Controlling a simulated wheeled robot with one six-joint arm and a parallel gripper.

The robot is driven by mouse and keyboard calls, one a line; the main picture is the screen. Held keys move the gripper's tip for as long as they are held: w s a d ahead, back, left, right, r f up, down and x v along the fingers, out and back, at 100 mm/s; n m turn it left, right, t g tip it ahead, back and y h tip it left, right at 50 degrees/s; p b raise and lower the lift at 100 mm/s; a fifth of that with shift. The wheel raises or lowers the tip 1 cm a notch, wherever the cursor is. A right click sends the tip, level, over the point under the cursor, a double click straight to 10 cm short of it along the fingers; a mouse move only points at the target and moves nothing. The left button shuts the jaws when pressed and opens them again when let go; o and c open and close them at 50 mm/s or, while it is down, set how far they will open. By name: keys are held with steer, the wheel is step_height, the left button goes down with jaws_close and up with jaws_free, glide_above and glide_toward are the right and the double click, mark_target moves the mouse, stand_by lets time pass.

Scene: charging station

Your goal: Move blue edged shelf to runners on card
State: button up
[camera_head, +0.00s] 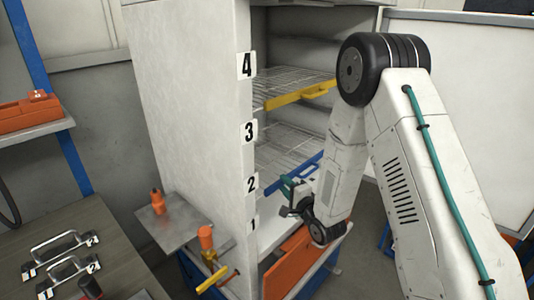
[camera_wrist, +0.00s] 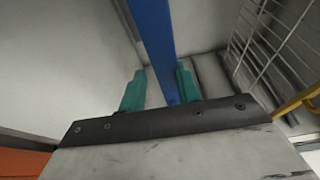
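The blue edged shelf (camera_head: 308,166) sits inside the white cabinet at about the height of number card 2 (camera_head: 252,184). Other number cards, 1 (camera_head: 254,224), 3 (camera_head: 250,132) and 4 (camera_head: 246,65), run up the cabinet's front edge. My gripper (camera_head: 288,184) is at the shelf's front. In the wrist view the blue edge (camera_wrist: 152,35) runs between my two teal fingertips (camera_wrist: 160,82). The left finger shows a gap from it; the right finger is close, and I cannot tell if it touches. The shelf's runners are not clearly visible.
A yellow edged wire shelf (camera_head: 300,95) sits above the blue one. An orange panel (camera_head: 292,262) is below. An orange-handled valve (camera_head: 206,240) and a small plate (camera_head: 172,220) stick out at the cabinet's left. A bench (camera_head: 110,245) with metal handles stands at left.

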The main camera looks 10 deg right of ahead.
mark_target(278, 174)
steer(key=x, duration=0.6)
steer(key=shift+w+d+r, duration=0.2)
jaws_close()
